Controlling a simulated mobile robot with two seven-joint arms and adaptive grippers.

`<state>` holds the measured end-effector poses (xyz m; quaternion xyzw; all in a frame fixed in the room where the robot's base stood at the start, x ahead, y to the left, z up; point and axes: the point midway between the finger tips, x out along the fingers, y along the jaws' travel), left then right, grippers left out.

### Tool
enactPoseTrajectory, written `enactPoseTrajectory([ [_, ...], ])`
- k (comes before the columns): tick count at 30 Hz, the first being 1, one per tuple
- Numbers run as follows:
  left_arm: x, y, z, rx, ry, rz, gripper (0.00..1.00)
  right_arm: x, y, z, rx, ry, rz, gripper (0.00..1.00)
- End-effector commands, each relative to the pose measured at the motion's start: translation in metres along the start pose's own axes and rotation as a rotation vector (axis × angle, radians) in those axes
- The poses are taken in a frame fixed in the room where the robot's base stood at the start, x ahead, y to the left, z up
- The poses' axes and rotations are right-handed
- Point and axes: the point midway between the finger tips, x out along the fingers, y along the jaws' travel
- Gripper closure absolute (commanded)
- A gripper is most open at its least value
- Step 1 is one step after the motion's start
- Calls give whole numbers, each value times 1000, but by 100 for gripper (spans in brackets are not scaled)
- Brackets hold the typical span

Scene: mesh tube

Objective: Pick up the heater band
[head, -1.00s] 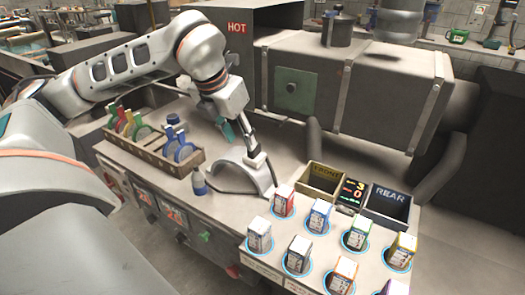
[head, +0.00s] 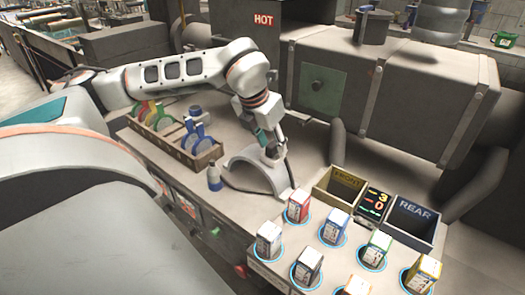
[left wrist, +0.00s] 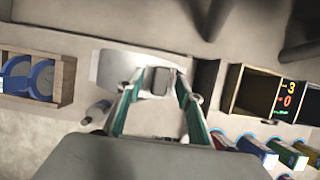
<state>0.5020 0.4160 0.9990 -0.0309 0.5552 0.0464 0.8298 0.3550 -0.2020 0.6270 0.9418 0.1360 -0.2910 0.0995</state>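The heater band, a grey half-round arch (head: 246,172), stands on the bench top with a dark block near its top right. My left gripper (head: 274,153) is low over this block, pointing down. In the left wrist view the band's pale curved surface (left wrist: 112,68) lies beyond the left gripper's fingers (left wrist: 159,78). The fingers are apart, one on each side of the block (left wrist: 161,84). I cannot tell whether they touch it. My right gripper is not in view.
A wooden rack (head: 205,160) of coloured rings and a small bottle (head: 214,178) stand left of the band. The FRONT bin (head: 325,198), REAR bin (head: 420,240) and several small boxes are to the right. A large machine marked HOT (head: 264,20) stands behind.

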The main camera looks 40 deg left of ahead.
Motion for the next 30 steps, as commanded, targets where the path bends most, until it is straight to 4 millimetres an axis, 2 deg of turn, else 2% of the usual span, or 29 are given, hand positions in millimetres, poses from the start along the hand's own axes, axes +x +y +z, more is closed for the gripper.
enactPoseTrajectory([
  [6,0,0,0,0,0,0,64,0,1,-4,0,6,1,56],
  [10,0,0,0,0,0,0,98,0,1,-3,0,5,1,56],
  [11,0,0,0,0,0,0,100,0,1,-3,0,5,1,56],
  [23,-3,0,3,1,-6,-1,100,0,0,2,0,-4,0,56],
  [26,-11,0,6,0,-9,-1,100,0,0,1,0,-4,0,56],
  [30,-32,0,15,0,-10,-2,100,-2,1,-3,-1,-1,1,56],
])
